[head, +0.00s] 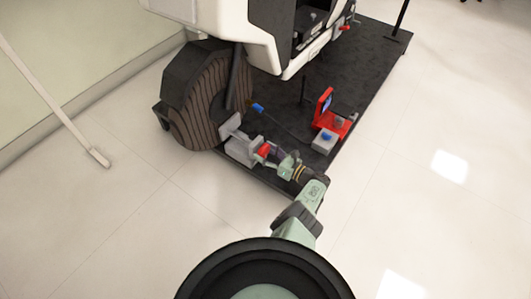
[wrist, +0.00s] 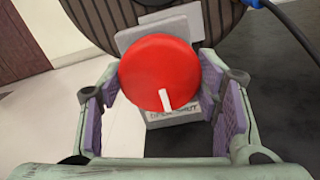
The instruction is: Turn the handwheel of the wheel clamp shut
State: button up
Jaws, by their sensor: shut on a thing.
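The handwheel is a red disc with a white pointer mark. In the wrist view the handwheel (wrist: 155,68) fills the middle, its white mark at the lower rim, pointing down to a partly covered label with lettering. In the head view the red handwheel (head: 264,150) shows small at the near end of the grey wheel clamp (head: 239,150). The clamp stands against the dark ribbed wheel (head: 205,98). My gripper (head: 275,156) is at the handwheel. In the wrist view its purple-padded fingers lie on both sides of the rim, shut on it; the exact contact is partly hidden.
A red bracket (head: 325,105) with a grey block (head: 325,142) stands on the dark platform (head: 370,60) right of the clamp. A dark cable with a blue end (head: 257,107) runs nearby. The white machine body (head: 225,30) overhangs behind. The pale floor in front is clear.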

dwell(0.4)
jog(key=o, duration=1.2)
jog(key=shift+c, duration=0.2)
jog(key=v, duration=1.2)
